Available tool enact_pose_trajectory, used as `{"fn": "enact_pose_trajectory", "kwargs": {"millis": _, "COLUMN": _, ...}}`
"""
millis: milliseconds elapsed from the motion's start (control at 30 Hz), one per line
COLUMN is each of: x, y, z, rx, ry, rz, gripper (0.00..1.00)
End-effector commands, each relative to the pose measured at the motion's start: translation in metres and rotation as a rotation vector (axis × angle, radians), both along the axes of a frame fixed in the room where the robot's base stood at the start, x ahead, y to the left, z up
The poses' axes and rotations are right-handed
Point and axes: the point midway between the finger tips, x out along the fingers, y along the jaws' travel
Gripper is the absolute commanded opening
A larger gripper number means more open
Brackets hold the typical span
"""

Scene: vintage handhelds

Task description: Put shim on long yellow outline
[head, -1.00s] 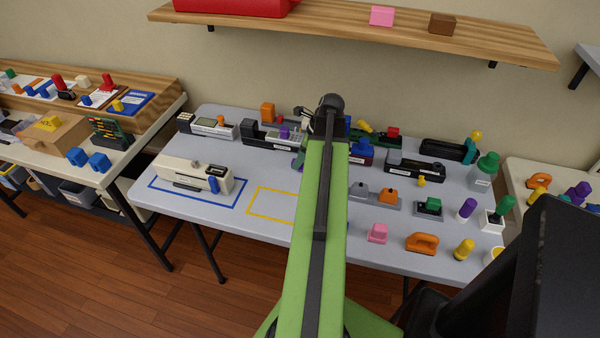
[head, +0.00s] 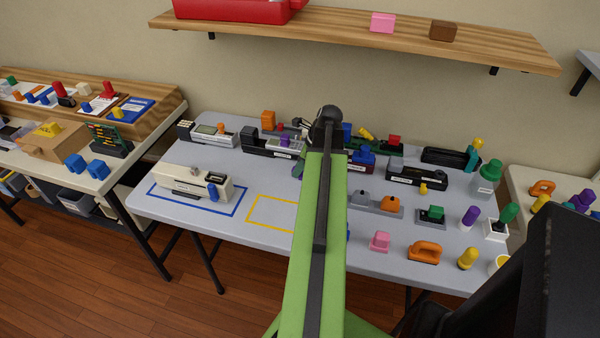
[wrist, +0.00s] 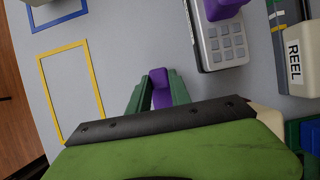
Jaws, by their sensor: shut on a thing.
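My gripper (wrist: 159,82) has its green fingers closed on a purple piece (wrist: 160,90), seen in the wrist view. Whether this piece is the shim is not labelled, and its lower part is hidden. The long yellow outline (wrist: 95,80) lies empty on the grey table to the left of my gripper in the wrist view. In the head view the yellow outline (head: 270,227) is left of my green arm, which covers its right end. My gripper is mostly hidden behind the arm there.
A blue outline (head: 190,206) with a cream handheld (head: 192,184) inside lies left of the yellow one. A keypad device (wrist: 222,45) and a REEL-labelled block (wrist: 300,60) are right of my gripper. Several small coloured pieces, including a pink block (head: 380,241), stand right of my arm.

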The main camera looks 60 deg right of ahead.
Motion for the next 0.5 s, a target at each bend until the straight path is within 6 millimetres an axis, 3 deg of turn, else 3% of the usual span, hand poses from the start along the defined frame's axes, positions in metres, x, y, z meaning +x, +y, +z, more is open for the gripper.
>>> {"fn": "enact_pose_trajectory", "kwargs": {"millis": 167, "x": 0.0, "y": 0.0, "z": 0.008, "rx": 0.0, "ry": 0.0, "rz": 0.0, "gripper": 0.0}}
{"fn": "enact_pose_trajectory", "kwargs": {"millis": 433, "x": 0.0, "y": 0.0, "z": 0.048, "rx": 0.0, "ry": 0.0, "rz": 0.0, "gripper": 0.0}}
{"fn": "enact_pose_trajectory", "kwargs": {"millis": 500, "x": -0.013, "y": -0.001, "z": 0.056, "rx": 0.001, "ry": 0.0, "rz": -0.004, "gripper": 0.0}}
